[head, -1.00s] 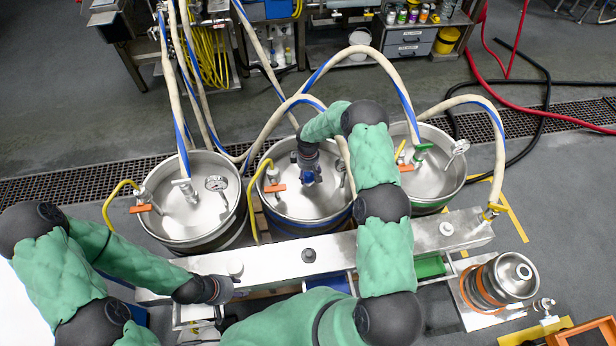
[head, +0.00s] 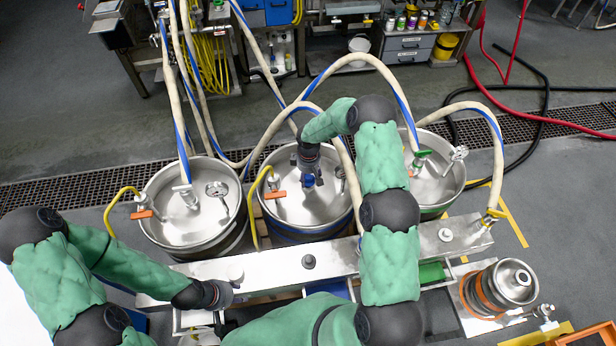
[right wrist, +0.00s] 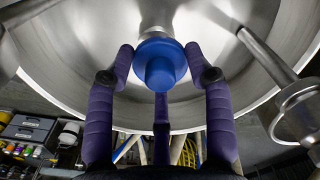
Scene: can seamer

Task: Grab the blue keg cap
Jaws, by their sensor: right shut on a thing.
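The blue keg cap (right wrist: 160,66) fills the middle of the right wrist view, on the fitting at the centre of the middle keg (head: 285,207). In the head view the cap (head: 309,182) is a small blue patch below my right gripper (head: 308,176). My right gripper's purple fingers (right wrist: 160,60) stand around the cap, one on each side and one below it in the wrist view, and are shut on it. My left gripper (head: 222,293) is low at the left end of the metal beam; its fingers are too unclear to read.
A left keg (head: 170,225) and a green-banded right keg (head: 440,186) flank the middle one, with valves and hoses overhead. The metal beam (head: 385,246) runs in front. A small keg (head: 515,284) stands at right. A probe-like fitting (right wrist: 300,115) is close to my right fingers.

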